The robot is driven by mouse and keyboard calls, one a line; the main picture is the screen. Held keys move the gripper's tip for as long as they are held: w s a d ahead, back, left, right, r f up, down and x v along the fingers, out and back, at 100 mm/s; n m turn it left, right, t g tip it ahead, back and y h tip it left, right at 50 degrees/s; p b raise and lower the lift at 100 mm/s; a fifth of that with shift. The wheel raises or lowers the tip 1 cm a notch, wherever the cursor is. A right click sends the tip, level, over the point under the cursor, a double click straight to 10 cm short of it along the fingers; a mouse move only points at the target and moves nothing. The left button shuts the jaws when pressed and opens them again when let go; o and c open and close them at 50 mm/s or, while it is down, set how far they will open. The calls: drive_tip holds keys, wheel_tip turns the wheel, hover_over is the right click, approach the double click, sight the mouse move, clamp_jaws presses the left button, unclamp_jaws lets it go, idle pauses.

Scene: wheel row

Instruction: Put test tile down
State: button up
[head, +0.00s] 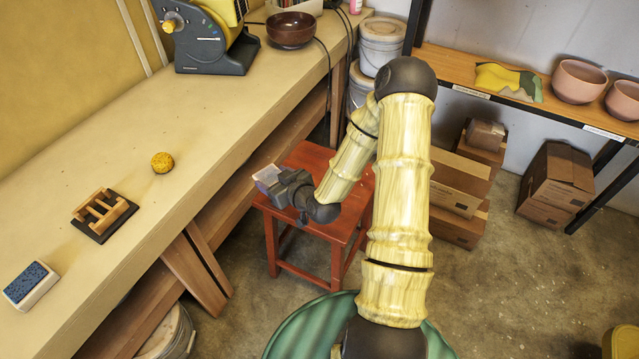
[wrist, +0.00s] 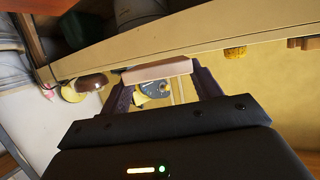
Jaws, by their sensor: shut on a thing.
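My gripper (head: 275,183) is shut on the test tile (head: 266,175), a small pale slab seen at the fingertips. In the head view it is held out in front of the workbench edge, above the red stool's left side. The wrist view shows the tile (wrist: 158,71) as a pinkish-beige bar spanning the two dark fingers. Its face is mostly hidden there. On the workbench (head: 95,160) stands a small wooden rack (head: 104,213) on a dark base. The tile is apart from the bench and the rack.
The red stool (head: 312,226) is below my arm. Bare bench surrounds the ball.

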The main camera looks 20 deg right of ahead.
drive_tip(key=shift+f, duration=0.1)
drive_tip(key=shift+w+d+f+b, duration=0.2)
drive_tip(key=shift+d+b, duration=0.1)
drive_tip(key=shift+b, duration=0.15)
drive_tip(key=d+f+b, duration=0.4)
drive_tip(key=d+b, duration=0.4)
drive_tip(key=d, duration=0.1)
drive_tip(key=d+f+b, duration=0.4)
drive_tip(key=d+b, duration=0.5)
drive_tip(key=d, duration=0.1)
drive_tip(key=shift+d, duration=0.15)
drive_tip(key=shift+s, duration=0.1)
drive_tip(key=shift+f+b, duration=1.2)
drive_tip(key=shift+f, duration=1.95)
drive_tip(key=shift+f+b, duration=0.7)
drive_tip(key=shift+f, duration=1.2)
